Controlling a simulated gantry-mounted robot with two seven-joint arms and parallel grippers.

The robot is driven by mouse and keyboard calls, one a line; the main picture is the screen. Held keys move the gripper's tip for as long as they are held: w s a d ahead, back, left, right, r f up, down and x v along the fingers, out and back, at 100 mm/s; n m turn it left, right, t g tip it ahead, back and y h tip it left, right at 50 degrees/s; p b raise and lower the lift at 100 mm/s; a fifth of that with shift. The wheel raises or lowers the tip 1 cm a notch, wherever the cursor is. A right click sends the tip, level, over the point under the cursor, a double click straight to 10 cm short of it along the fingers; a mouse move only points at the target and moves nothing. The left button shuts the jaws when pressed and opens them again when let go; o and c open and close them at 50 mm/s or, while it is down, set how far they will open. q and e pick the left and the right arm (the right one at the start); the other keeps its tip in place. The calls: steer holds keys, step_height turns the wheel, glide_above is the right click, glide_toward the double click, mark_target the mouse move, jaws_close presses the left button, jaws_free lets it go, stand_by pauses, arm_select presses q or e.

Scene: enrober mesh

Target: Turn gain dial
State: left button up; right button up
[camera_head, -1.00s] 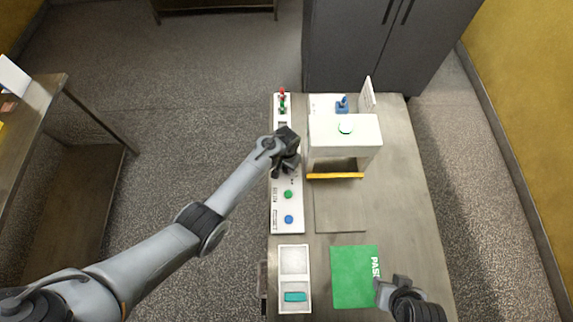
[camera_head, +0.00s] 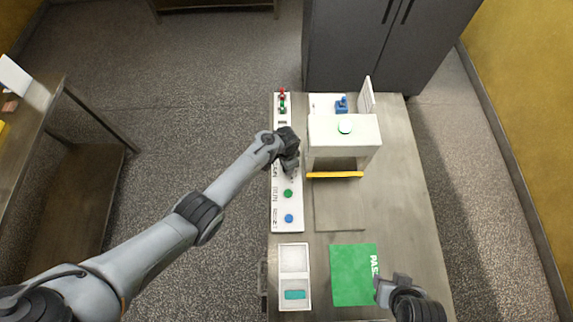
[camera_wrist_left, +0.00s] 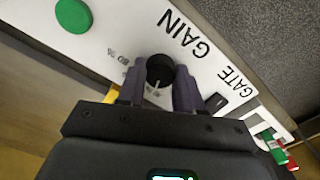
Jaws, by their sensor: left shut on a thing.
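The gain dial (camera_wrist_left: 160,70) is a dark round knob on the white control panel (camera_wrist_left: 120,40), beside the printed word GAIN in the left wrist view. My left gripper (camera_wrist_left: 160,92) has its two fingers on either side of the dial and is shut on it. In the head view the left gripper (camera_head: 291,168) is over the panel and hides the dial. My right gripper (camera_head: 384,290) is at the front right of the table, by the green mat; its finger opening is not clear.
The panel carries a green button (camera_head: 288,193), a blue button (camera_head: 288,218) and red and green parts (camera_head: 282,98) at its far end. A white machine housing (camera_head: 345,135) with a yellow bar (camera_head: 335,175) stands close right. A white tray (camera_head: 282,272) and green mat (camera_head: 352,262) lie in front.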

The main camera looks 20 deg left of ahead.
arm_select(q)
steer(key=o, duration=1)
steer(key=shift+o, duration=0.2)
steer(key=shift+r, duration=0.15)
steer(key=shift+r, duration=0.3)
step_height(320, 180, up, 10)
steer(key=p, duration=0.2)
